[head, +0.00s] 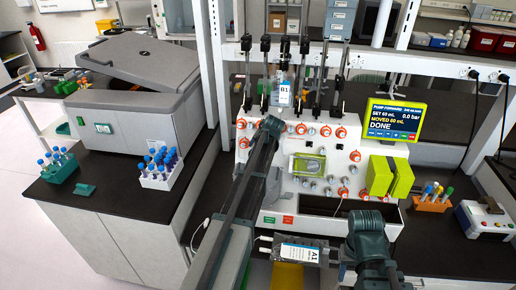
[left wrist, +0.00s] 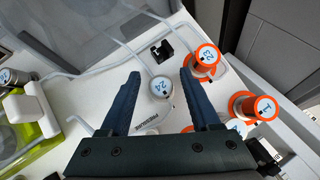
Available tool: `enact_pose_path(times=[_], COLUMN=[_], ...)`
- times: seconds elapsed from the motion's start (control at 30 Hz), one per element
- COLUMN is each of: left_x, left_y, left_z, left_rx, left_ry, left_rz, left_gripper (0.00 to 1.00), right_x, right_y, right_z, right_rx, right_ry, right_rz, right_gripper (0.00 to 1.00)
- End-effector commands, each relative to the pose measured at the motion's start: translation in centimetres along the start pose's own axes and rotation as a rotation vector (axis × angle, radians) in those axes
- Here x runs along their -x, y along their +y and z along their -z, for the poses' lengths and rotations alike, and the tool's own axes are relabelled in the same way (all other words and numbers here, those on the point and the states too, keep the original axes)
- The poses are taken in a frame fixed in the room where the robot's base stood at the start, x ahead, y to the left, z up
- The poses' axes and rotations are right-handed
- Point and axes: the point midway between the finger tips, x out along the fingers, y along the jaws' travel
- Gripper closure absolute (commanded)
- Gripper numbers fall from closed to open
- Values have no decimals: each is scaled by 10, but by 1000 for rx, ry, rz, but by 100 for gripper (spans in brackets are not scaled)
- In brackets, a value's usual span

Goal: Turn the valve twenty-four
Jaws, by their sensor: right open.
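In the left wrist view, valve 24 (left wrist: 161,88) is a round white knob with a blue number, without an orange ring. My left gripper (left wrist: 161,72) is open, with one dark finger on each side of the knob; gaps show on both sides. I cannot tell how deep the fingers reach. In the head view, my left arm reaches up to the white valve panel (head: 338,172); its fingers and valve 24 cannot be made out there. My right gripper (head: 370,268) is low in front of the panel, apart from the valves.
Orange-ringed valves 23 (left wrist: 207,56) and 1 (left wrist: 262,106) lie close to the right finger. Clear tubing runs near valve 24. The screen (head: 393,119) reads DONE, 60 mL moved, 0.0 bar.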

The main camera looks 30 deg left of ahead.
Motion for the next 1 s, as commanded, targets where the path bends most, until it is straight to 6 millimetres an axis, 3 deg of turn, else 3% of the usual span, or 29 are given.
enact_pose_path(times=[0.27, 0.47, 1.0], left_x=[4, 21, 115], left_y=[-1, -2, -3], left_z=[1, 1, 1], left_rx=[-1, -1, -2], left_ry=[1, 2, 1], left_rz=[1, 1, 1], left_gripper=[37, 37, 37], right_x=[3, 18, 95], right_y=[0, 2, 9], right_z=[0, -1, -6], right_rx=[0, -3, -6], right_ry=[0, 0, -2], right_rz=[0, 1, 2], right_gripper=[50, 50, 50])
